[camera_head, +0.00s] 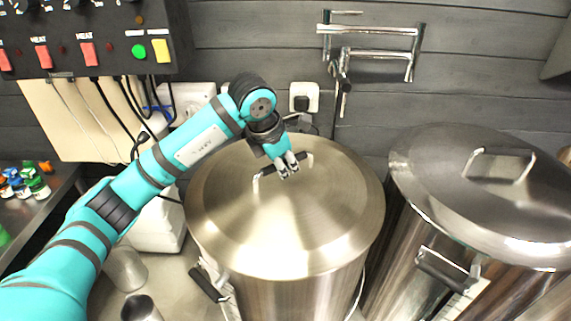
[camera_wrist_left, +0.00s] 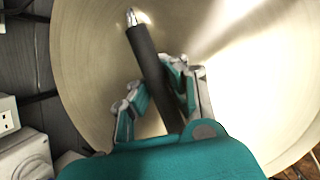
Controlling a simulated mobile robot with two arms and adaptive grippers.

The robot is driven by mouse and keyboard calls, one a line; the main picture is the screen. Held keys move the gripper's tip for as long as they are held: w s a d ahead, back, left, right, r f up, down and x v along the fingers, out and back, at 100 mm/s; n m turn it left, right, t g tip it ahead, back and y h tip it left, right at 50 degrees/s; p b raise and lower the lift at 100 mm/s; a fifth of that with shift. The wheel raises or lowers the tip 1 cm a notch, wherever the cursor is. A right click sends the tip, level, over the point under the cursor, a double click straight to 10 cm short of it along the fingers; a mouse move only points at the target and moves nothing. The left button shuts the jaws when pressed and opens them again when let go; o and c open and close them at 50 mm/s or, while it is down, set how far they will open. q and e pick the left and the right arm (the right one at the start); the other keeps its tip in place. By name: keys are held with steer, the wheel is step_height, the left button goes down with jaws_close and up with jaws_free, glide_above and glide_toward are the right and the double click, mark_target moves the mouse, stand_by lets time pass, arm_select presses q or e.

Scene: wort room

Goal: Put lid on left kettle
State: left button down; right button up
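The left kettle (camera_head: 290,300) is a large steel pot at the centre of the head view. Its round brushed lid (camera_head: 240,225) lies over the top, looking level and seated on the rim. The lid's handle (camera_head: 305,157) is a metal bar with a black grip, which shows in the left wrist view (camera_wrist_left: 146,58). My left gripper (camera_head: 288,170) is at this handle, pointing down. In the wrist view its fingers (camera_wrist_left: 152,88) are apart, one on each side of the black grip, with a small gap on the left. My right gripper is out of view.
A right kettle (camera_head: 410,215) with its own lid (camera_head: 440,150) stands close beside the left one. A control box (camera_head: 100,40) hangs at upper left. A metal wall tap (camera_head: 375,50) is behind. Metal cups (camera_head: 125,268) stand left of the kettle.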

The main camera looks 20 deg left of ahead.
arm_select(q)
steer(key=shift+r, duration=0.15)
steer(key=c, duration=1.4)
jaws_free()
steer(key=shift+o, duration=0.2)
steer(key=shift+s+f, duration=0.1)
steer(key=shift+f, duration=0.1)
steer(key=v, duration=1.2)
steer(key=shift+r, duration=0.15)
steer(key=shift+r, duration=0.1)
